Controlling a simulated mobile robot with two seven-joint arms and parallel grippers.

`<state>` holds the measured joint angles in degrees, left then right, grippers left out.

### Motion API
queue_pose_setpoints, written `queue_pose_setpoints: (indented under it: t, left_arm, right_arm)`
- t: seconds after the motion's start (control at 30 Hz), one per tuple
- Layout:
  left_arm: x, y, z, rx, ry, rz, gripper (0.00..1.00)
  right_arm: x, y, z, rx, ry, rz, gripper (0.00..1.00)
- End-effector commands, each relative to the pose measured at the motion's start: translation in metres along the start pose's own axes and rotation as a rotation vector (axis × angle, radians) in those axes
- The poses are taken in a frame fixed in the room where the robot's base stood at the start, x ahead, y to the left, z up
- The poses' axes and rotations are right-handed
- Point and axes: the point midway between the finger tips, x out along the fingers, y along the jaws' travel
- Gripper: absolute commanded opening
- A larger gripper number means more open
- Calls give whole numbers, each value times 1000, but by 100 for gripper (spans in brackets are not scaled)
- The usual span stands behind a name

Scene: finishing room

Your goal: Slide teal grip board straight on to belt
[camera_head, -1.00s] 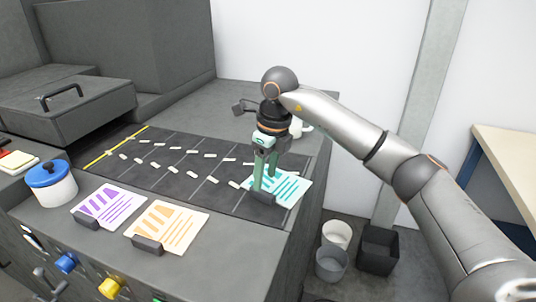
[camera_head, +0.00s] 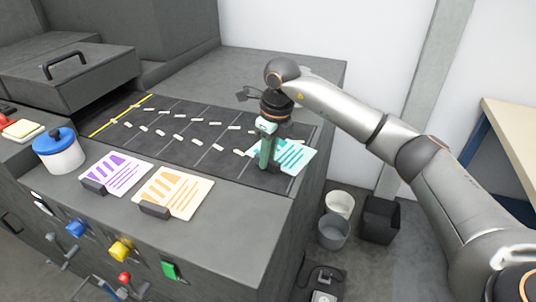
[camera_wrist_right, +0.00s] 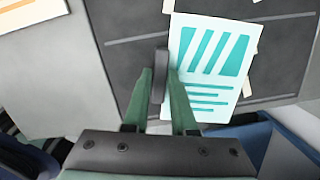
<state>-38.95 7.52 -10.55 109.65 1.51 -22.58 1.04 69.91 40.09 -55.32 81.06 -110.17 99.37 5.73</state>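The teal grip board (camera_head: 292,157) is a white sheet with teal stripes. It lies at the near right end of the dark belt (camera_head: 200,155), partly over its edge. In the right wrist view the board (camera_wrist_right: 210,65) shows with its dark grip block (camera_wrist_right: 160,75) along one side. My right gripper (camera_head: 266,165) is down at the block, with its green fingers on either side of it; in the right wrist view the fingers (camera_wrist_right: 161,80) look closed against the block. The gripper hides the block in the head view. My left gripper is not in view.
A purple-striped board (camera_head: 118,173) and an orange-striped board (camera_head: 175,193) lie on the front ledge, left of the gripper. A blue-lidded jar (camera_head: 60,152) stands further left. Several white pieces lie on the belt. Bins (camera_head: 335,230) stand on the floor at right.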

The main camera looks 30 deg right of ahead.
Motion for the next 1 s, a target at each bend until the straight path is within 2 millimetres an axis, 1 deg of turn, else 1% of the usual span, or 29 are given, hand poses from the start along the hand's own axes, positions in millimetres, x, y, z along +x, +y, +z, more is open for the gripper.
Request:
queue_pose_setpoints:
  t: [0.03, 0.2, 0.57, 0.67, 0.83, 1.0]
  left_arm:
    - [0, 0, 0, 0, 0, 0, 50]
    - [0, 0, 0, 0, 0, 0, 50]
    - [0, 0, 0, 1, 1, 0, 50]
    - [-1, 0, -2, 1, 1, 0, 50]
    - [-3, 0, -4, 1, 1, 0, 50]
    - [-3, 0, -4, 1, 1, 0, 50]
  right_arm:
    - [0, 0, 0, 0, 0, 0, 18]
    - [0, 0, 0, 0, -1, 0, 0]
    - [0, 0, 0, -3, -1, 0, 0]
    - [-2, 0, 0, -58, -1, 8, 0]
    - [-1, 0, 0, -210, 0, 31, 0]
    - [0, 0, 0, -252, -1, 38, 0]
